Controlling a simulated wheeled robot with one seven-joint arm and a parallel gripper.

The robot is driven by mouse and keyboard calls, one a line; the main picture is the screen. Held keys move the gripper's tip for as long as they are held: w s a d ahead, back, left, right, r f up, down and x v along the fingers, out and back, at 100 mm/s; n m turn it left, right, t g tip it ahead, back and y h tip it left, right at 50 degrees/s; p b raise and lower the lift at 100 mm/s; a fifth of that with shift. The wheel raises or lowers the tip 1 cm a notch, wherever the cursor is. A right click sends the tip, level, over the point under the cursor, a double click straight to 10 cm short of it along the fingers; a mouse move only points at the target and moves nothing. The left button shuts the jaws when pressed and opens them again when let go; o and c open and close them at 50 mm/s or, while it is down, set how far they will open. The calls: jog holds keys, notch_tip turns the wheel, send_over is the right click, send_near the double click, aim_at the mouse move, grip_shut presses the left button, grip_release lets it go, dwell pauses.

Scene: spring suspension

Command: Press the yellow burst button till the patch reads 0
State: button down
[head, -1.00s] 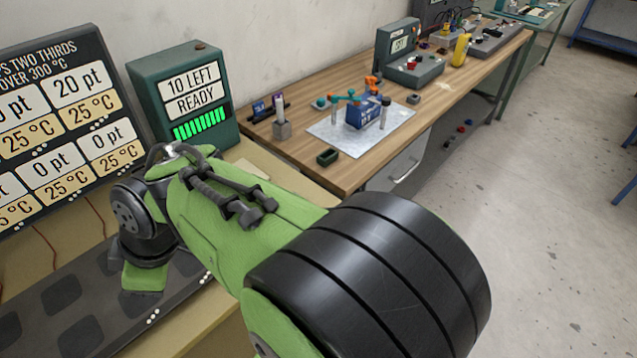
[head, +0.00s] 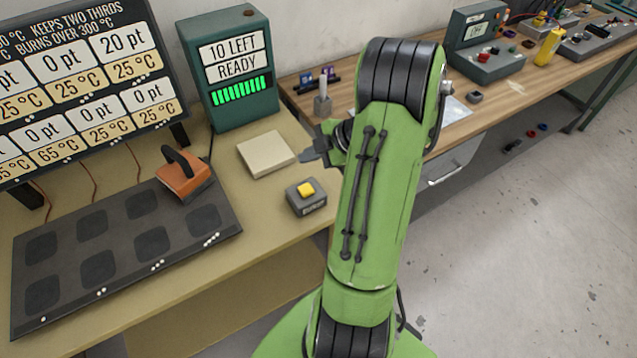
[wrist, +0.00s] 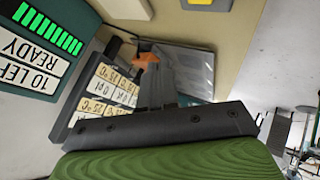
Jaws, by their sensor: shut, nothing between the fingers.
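The yellow button (head: 306,189) sits on a small grey box at the bench's front right. Part of it shows at the top edge of the wrist view (wrist: 202,2). My gripper (head: 308,155) is shut and empty, a little behind the button in the head view and apart from it. Its fingers (wrist: 157,82) show together in the wrist view. The dark mat (head: 130,262) has several square patches. The board (head: 75,85) shows 20 pt at its top right; other readable entries show 0 pt. The green counter box (head: 228,72) reads "10 LEFT READY" above green bars.
An orange iron-like block with a dark handle (head: 184,178) stands on the mat's far right corner. A cream square pad (head: 266,154) lies left of my gripper. A wooden bench (head: 470,125) with instruments stands to the right. Floor is open at the right.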

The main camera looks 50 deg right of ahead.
aim_at(309, 190)
notch_tip(309, 190, down, 9)
jog(key=b, duration=0.6)
jog(key=shift+a, duration=0.15)
jog(key=shift+w+f+b, duration=0.1)
jog(key=shift+b, duration=0.35)
dwell(1.6)
jog(key=shift+f+b, duration=0.3)
jog(key=shift+b, duration=0.35)
jog(key=shift+f+b, duration=0.5)
jog(key=shift+b, duration=0.25)
dwell(0.5)
jog(key=shift+r, duration=0.15)
jog(key=shift+r+p, duration=0.35)
jog(key=shift+r, duration=0.5)
